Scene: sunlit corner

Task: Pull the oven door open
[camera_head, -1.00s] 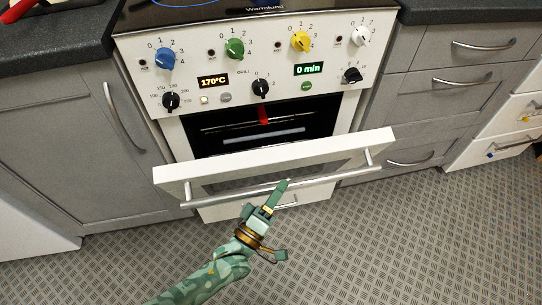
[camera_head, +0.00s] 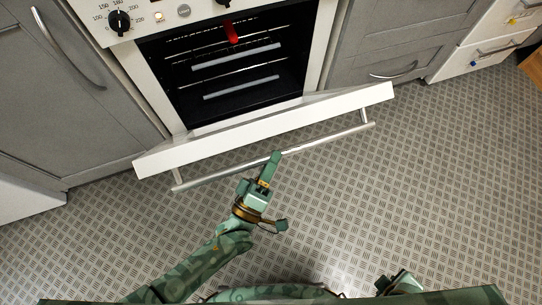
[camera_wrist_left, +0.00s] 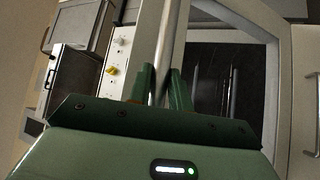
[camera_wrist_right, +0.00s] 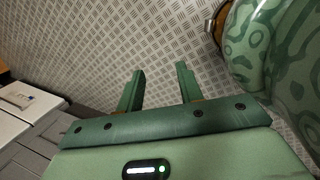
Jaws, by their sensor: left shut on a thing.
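The white oven door (camera_head: 270,133) is part-way open, tilted down and out from the oven (camera_head: 150,80). Its metal bar handle (camera_head: 325,139) runs along the door's outer side. My left gripper (camera_head: 272,162) is shut on the handle near its middle. In the left wrist view the handle (camera_wrist_left: 168,60) passes between the two green fingers (camera_wrist_left: 162,85). My right gripper (camera_wrist_right: 160,85) shows in its wrist view with its fingers apart and nothing between them, over the floor. In the head view it is at the bottom edge (camera_head: 402,283).
The oven inside (camera_head: 235,65) shows racks and a red item (camera_head: 231,32). Grey cabinets flank it, left (camera_head: 75,100) and right (camera_head: 390,45), with bar handles. White drawers (camera_head: 490,45) stand far right. The patterned floor (camera_head: 420,170) before the door is clear.

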